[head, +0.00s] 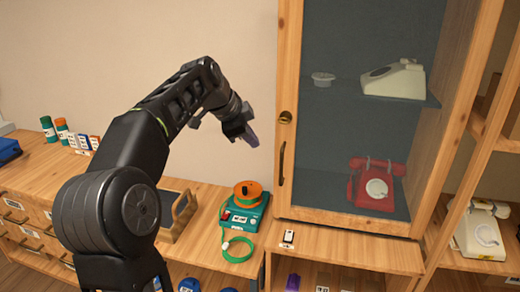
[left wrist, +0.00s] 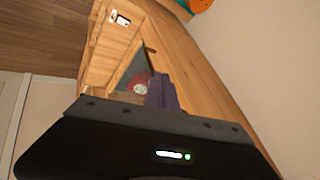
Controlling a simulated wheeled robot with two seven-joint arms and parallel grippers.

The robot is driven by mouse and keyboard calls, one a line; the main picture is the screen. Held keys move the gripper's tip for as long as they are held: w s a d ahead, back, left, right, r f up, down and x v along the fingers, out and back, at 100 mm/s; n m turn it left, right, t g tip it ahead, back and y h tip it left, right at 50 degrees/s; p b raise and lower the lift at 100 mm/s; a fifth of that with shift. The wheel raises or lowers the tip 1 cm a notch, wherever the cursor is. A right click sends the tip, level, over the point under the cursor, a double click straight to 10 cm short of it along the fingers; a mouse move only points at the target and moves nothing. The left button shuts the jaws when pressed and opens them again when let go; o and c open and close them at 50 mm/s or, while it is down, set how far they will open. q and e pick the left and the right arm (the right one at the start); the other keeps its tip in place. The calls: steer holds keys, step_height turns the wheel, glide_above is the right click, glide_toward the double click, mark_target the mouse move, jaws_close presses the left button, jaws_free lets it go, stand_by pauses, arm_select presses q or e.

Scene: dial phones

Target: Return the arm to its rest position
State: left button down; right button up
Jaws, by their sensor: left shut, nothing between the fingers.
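My left arm rises from the bottom left in the head view and bends over to the right. Its gripper (head: 250,137) is shut and empty, in the air in front of the wall, left of the glass-fronted cabinet (head: 290,120). In the left wrist view the shut fingers (left wrist: 162,92) stand out in front of the cabinet, touching nothing that I can see. A red dial phone (head: 378,187) sits on the cabinet's lower level, and a cream phone (head: 394,79) on its glass shelf. My right gripper is not in view.
Below the gripper, a green device with an orange reel (head: 247,195) and a green cable loop (head: 238,250) sit on the wooden counter. Another cream phone (head: 481,232) stands at the right. The cabinet door looks closed.

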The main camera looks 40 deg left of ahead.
arm_select(q)
steer(key=shift+s+r, duration=0.1)
steer(key=shift+r, duration=0.05)
stand_by(0.5)
